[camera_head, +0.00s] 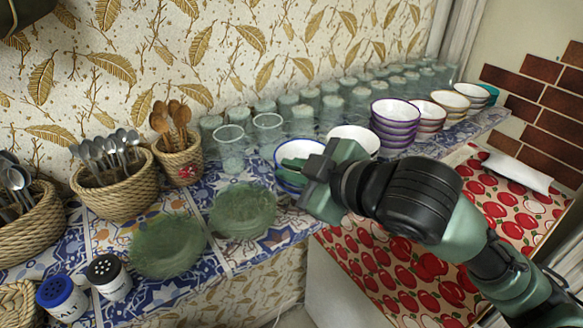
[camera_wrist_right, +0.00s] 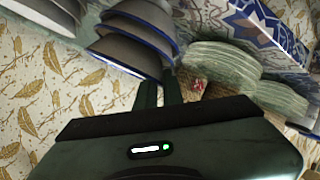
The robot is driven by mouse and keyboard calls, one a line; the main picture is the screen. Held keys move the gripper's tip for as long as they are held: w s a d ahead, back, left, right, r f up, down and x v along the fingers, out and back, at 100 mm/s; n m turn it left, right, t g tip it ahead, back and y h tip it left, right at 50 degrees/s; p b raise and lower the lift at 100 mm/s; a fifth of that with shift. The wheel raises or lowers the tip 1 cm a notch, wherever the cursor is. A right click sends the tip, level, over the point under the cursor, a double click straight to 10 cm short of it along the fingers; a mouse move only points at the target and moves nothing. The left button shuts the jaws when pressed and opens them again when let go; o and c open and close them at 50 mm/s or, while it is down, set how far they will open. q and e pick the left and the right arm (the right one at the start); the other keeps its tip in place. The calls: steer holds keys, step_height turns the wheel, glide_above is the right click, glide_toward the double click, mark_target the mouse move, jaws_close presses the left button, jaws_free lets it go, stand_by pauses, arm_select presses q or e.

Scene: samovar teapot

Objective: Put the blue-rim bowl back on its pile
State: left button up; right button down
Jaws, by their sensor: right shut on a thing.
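The blue-rim bowl (camera_head: 312,146) is white inside and sits over the pile of blue-rim bowls (camera_head: 288,178) near the shelf's front edge. My right gripper (camera_head: 296,168) is at its front rim and partly hides bowl and pile. In the right wrist view, the picture is upside down. There the fingers (camera_wrist_right: 160,92) are shut on the rim of the end bowl (camera_wrist_right: 112,58), and the other grey-sided bowls (camera_wrist_right: 140,28) line up with it. I cannot tell whether the held bowl touches the pile. My left gripper is not in view.
A white bowl (camera_head: 354,138) and purple-rim bowls (camera_head: 395,124) stand close on the right. Green glass plates (camera_head: 243,211) lie to the left. Several glasses (camera_head: 268,130) stand behind. Spoon baskets (camera_head: 116,190) are farther left. The shelf's front edge runs close by.

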steer(key=shift+f, duration=0.35)
